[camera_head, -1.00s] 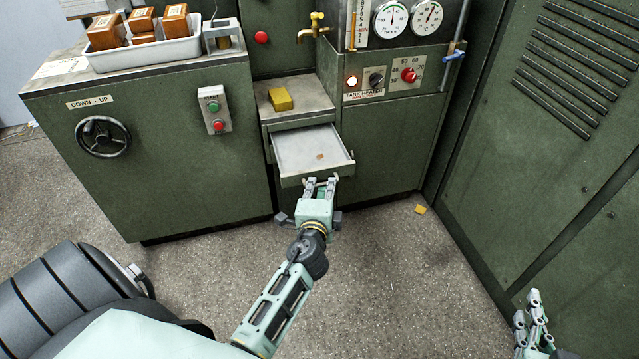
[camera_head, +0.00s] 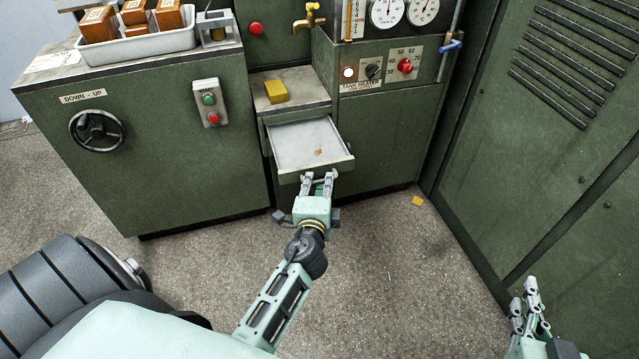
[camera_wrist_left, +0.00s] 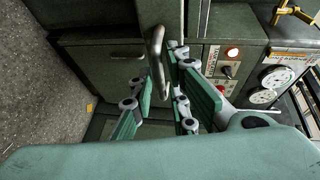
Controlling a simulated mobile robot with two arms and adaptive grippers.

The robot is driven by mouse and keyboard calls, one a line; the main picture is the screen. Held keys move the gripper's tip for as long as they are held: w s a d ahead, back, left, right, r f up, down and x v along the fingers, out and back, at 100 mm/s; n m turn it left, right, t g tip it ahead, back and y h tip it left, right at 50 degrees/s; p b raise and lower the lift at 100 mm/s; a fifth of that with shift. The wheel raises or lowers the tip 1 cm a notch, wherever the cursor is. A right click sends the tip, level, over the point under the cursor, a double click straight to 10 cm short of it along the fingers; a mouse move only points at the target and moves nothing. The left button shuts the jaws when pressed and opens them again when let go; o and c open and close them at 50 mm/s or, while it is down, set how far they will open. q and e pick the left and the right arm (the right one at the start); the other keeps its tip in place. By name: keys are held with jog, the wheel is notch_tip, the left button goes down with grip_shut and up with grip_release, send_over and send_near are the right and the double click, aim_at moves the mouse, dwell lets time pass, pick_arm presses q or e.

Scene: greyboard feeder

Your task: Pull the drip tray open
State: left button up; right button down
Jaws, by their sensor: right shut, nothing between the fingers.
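The drip tray (camera_head: 300,143) is a shallow grey metal drawer under the shelf of the green machine. It stands pulled part-way out, with a small brown scrap lying in it. Its bar handle (camera_wrist_left: 157,60) shows in the left wrist view between my finger pads. My left gripper (camera_head: 318,178) is at the tray front, closed around the handle, with the fingers on both sides of the bar. The gripper hides part of the handle in the head view. My right gripper (camera_head: 530,298) is shut and empty at the lower right, far from the tray.
A yellow block (camera_head: 276,92) sits on the shelf above the tray. A yellow piece (camera_head: 417,201) lies on the floor to the right. A tall green cabinet (camera_head: 540,150) stands at the right. The floor in front of the tray is clear apart from my left arm.

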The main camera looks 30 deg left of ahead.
pick_arm(q)
jog(key=v, duration=0.7)
dwell(0.4)
